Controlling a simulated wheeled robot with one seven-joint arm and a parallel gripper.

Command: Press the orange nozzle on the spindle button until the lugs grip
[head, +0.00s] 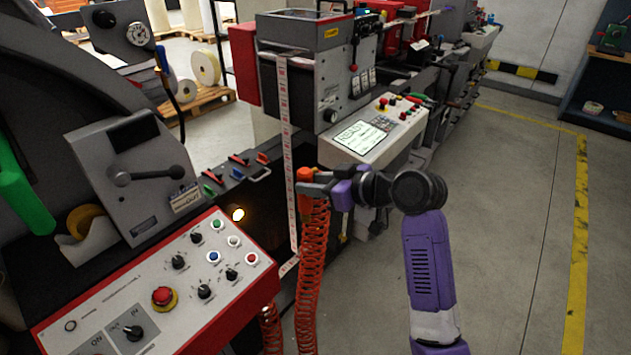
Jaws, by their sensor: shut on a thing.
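My gripper (310,188) is at the centre, at the end of my purple and grey arm, shut on the orange nozzle (304,174). The nozzle's orange top stands above the fingers, and an orange coiled hose (312,265) hangs below it. The nozzle is in front of a white strip with red marks; I cannot tell the gap between them. I cannot make out the spindle button or the lugs for certain. A small glowing yellow-white spot (238,214) shows left of the nozzle, by the dark machine body.
A control panel (180,285) with knobs and a red stop button (164,297) fills the lower left. A grey lever box (130,170) stands above it. A lit screen (362,136) is behind my gripper. Clear floor (510,220) lies right, with a yellow line.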

